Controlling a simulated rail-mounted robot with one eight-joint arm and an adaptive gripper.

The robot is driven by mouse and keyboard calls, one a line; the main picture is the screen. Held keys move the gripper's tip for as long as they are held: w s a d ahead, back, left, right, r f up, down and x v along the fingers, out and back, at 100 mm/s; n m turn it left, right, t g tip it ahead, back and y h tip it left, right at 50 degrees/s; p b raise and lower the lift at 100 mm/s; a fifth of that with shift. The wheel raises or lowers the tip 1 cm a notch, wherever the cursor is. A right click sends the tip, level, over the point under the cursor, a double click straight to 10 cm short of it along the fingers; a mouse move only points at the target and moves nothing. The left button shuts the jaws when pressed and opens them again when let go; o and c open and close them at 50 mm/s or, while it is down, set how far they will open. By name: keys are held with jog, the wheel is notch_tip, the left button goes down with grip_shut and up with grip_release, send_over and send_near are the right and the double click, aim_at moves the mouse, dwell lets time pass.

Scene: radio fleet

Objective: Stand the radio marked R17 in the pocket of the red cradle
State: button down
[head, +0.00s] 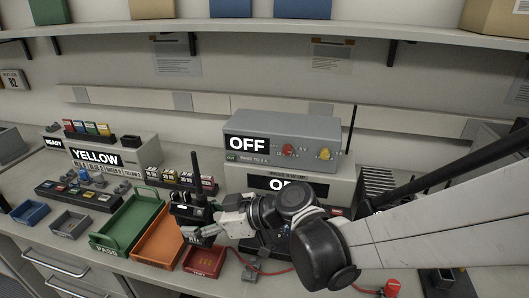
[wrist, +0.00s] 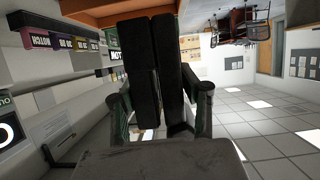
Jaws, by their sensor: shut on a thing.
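My gripper (head: 212,222) is shut on a black handheld radio (head: 190,215) with an upright antenna, above the orange and red trays. The radio looks upright; its marking is partly hidden and I cannot read it fully. I cannot clearly pick out the red cradle; a dark strip (head: 80,196) with small coloured marks lies on the bench at left, and my arm hides part of the bench at right.
A green tray (head: 112,243), an orange tray (head: 146,248) and a red tray (head: 190,266) line the front edge. Behind stands a grey test unit (head: 305,130) reading OFF, with an antenna. A box reading YELLOW (head: 97,158) and a battery rack (head: 180,181) stand behind the trays.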

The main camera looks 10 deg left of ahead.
jog(key=shift+f+b, duration=1.5)
jog(key=shift+f, duration=0.5)
jog(key=shift+f+b, duration=0.65)
jog(key=shift+b, duration=0.2)
dwell(0.6)
jog(key=shift+r, duration=0.4)
jog(key=shift+f+b, duration=0.3)
jog(key=shift+f, duration=0.05)
dwell(2.0)
jog(key=shift+r, duration=0.1)
jog(key=shift+r, duration=0.25)
dwell(1.5)
